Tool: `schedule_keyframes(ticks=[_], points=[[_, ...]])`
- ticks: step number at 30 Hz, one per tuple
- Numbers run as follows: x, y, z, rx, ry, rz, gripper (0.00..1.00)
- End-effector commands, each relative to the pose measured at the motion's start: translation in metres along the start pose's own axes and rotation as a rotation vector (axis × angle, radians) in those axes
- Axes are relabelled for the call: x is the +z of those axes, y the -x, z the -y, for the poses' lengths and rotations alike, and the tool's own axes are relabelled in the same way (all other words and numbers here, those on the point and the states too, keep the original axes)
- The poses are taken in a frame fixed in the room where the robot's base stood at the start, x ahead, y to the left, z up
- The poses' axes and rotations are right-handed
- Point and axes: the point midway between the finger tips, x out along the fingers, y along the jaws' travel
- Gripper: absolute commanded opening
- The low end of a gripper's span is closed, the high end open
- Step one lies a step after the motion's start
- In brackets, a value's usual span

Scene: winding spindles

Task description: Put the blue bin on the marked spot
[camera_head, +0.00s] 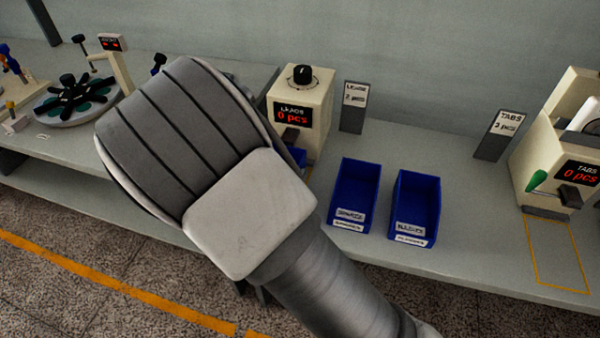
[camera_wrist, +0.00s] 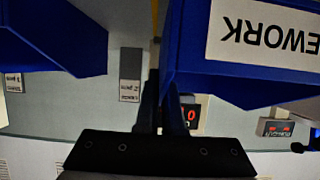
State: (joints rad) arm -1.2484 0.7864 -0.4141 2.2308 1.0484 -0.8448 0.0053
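The blue bin with the REWORK label (camera_wrist: 240,82) fills the upper right of the wrist view, which is upside down. My gripper (camera_wrist: 160,85) has its fingers close together at this bin's side wall, seemingly shut on it. The fingertips' contact is partly hidden. In the head view my arm covers the gripper, and only a small blue patch (camera_head: 298,156) shows beside it, probably this bin. A yellow outlined spot (camera_head: 537,284) lies empty on the bench at the right, in front of the TABS machine.
Two more blue bins, one left (camera_head: 368,178) and one right (camera_head: 429,190), stand mid-bench. The LEADS machine (camera_head: 316,88), its sign (camera_head: 353,108), the TABS sign (camera_head: 497,136) and the TABS machine (camera_head: 535,140) line the back. The bench between the right bin and the outline is clear.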

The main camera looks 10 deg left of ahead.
Motion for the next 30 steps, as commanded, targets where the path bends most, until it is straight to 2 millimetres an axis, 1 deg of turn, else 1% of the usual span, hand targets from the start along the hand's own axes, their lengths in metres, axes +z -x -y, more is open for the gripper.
schedule_keyframes(ticks=[1, 3, 4, 6, 14, 18, 19, 21, 23, 24, 30], points=[[-0.003, -0.009, -0.001, 0.002, -0.001, -0.001, 0.0], [-0.009, -0.021, -0.001, 0.003, -0.002, -0.003, 0.0], [-0.003, -0.023, -0.001, 0.001, 0.003, 0.001, 0.0], [0.006, -0.025, 0.0, 0.0, 0.005, 0.001, 0.0], [0.006, -0.025, 0.0, 0.0, 0.0, -0.001, 0.0], [0.01, -0.027, 0.0, 0.0, 0.0, -0.001, 0.0], [0.01, -0.026, 0.0, 0.0, 0.0, 0.0, 0.08], [0.009, -0.026, 0.0, 0.0, 0.0, 0.0, 0.21], [0.009, -0.026, 0.0, 0.0, 0.0, 0.0, 0.32], [0.009, -0.026, 0.0, 0.0, 0.0, 0.0, 0.35], [0.009, -0.026, 0.0, 0.0, 0.0, 0.0, 0.35]])
